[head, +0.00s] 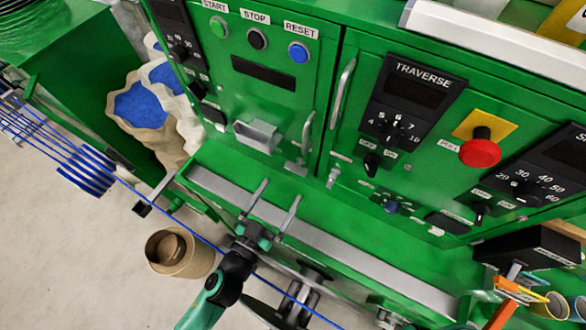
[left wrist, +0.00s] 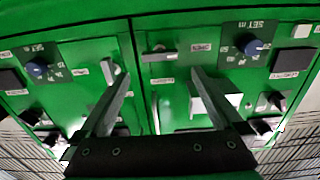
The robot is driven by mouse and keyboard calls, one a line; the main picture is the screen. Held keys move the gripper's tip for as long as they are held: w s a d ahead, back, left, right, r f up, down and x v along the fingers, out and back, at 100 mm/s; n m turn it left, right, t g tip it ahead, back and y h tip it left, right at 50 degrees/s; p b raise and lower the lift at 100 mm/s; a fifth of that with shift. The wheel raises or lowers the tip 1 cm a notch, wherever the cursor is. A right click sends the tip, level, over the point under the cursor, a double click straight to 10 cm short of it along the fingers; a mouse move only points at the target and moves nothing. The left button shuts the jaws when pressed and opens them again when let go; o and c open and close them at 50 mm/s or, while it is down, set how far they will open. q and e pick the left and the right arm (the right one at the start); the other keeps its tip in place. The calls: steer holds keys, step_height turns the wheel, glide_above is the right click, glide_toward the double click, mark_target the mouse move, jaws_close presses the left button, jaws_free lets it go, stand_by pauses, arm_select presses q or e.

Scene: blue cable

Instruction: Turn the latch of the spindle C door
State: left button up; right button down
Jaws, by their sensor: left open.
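The green cabinet's two doors fill the middle of the head view: the left door (head: 262,110) with START, STOP and RESET buttons, and the right door (head: 350,140) with the TRAVERSE panel. I cannot read which one is spindle C. A grey lever latch (head: 304,142) is on the left door near the seam, and a smaller grey latch (head: 333,178) is right of the seam. My left gripper (head: 273,203) is open and empty, below and apart from both latches. In the left wrist view its fingers (left wrist: 163,78) point at the doors, with a latch (left wrist: 158,55) between them.
A metal ledge (head: 330,248) runs below the doors. A blue cable (head: 188,232) crosses behind my left arm. A red stop button (head: 479,152) is at right. Sacks with blue granules (head: 140,105) and a brown bin (head: 180,252) stand at left. A black box (head: 530,245) is at lower right.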

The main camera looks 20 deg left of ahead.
mark_target(294, 171)
arm_select(q)
steer(key=w, duration=0.7)
steer(key=shift+w+d, duration=0.2)
steer(key=shift+w, duration=0.1)
steer(key=c, duration=1.3)
